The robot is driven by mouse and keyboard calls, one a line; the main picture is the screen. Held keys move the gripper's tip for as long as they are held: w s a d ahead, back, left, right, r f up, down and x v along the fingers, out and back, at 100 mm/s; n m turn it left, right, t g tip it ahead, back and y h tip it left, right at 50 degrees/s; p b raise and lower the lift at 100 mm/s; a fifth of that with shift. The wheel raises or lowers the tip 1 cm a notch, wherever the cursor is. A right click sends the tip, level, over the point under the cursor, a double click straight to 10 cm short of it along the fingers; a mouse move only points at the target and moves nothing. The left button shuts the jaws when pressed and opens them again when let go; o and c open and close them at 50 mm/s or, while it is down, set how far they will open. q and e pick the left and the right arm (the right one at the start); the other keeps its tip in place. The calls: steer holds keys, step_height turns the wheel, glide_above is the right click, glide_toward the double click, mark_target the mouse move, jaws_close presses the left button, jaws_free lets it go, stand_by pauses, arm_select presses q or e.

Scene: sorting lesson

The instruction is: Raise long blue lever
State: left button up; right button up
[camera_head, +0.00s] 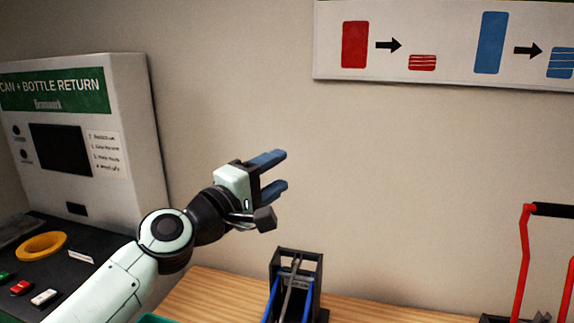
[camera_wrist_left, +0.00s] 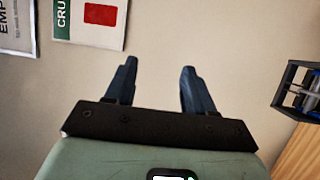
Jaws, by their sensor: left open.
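The blue lever's two side bars (camera_head: 308,302) run down from a black upright frame (camera_head: 283,254) at the bottom centre of the head view. Its lower end and any handle are cut off by the picture edge. The black frame (camera_wrist_left: 279,98) also shows at the right edge of the wrist view, with blue parts inside. My left gripper (camera_head: 284,170) is open and empty, in the air above the frame in the picture, fingers pointing right. In the wrist view its two fingers (camera_wrist_left: 159,68) are apart with only wall between them. My right gripper is not seen.
A red lever (camera_head: 524,255) with a black handle (camera_head: 553,210) stands upright at the right. The wooden table (camera_head: 215,292) has bare room left of the black frame. A can and bottle return machine (camera_head: 125,130) stands at the left, with a yellow ring (camera_head: 22,249) before it.

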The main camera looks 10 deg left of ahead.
arm_select(q)
steer(key=shift+r, duration=0.1)
steer(key=shift+s, duration=0.15)
steer(key=shift+c, duration=1)
jaws_close()
